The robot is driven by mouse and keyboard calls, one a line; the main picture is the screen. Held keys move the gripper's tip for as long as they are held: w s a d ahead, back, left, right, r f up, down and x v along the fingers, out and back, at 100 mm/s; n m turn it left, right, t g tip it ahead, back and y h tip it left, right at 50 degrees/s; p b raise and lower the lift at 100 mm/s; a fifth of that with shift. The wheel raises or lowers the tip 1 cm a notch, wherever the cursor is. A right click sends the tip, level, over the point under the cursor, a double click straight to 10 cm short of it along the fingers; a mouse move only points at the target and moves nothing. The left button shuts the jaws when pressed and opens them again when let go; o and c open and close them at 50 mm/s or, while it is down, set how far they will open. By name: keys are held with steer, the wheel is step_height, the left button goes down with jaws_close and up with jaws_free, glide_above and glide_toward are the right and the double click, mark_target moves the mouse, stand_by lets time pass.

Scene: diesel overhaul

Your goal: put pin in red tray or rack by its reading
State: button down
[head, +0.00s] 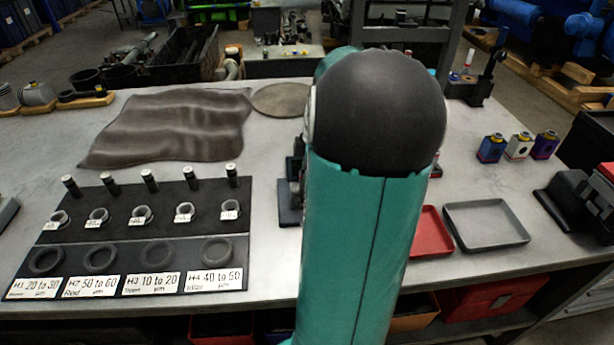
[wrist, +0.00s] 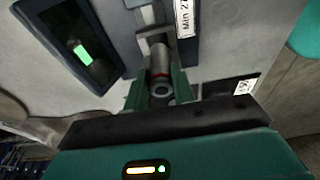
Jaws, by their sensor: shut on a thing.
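In the wrist view my gripper (wrist: 158,88) is shut on a grey cylindrical pin (wrist: 159,58) with a red band. The pin's far end is by a grey metal fixture (wrist: 147,14); I cannot tell if they touch. A dark gauge screen (wrist: 100,65) at the left shows a small green patch, its reading not legible. In the head view my arm hides the gripper and held pin. The red tray (head: 431,238) is right of my arm, partly hidden. The black rack (head: 150,255) at the left has sockets labelled H1 20 to 30, H2 50 to 60, H3 10 to 20, H4 40 to 50.
Several black pins (head: 150,180) and small tagged rings (head: 141,215) stand on the black board. A grey tray (head: 487,225) sits beside the red one. A brown cloth (head: 175,125), small coloured containers (head: 518,147) and a black device (head: 580,200) occupy other parts of the bench.

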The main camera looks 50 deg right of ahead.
steer(key=shift+r, duration=1.25)
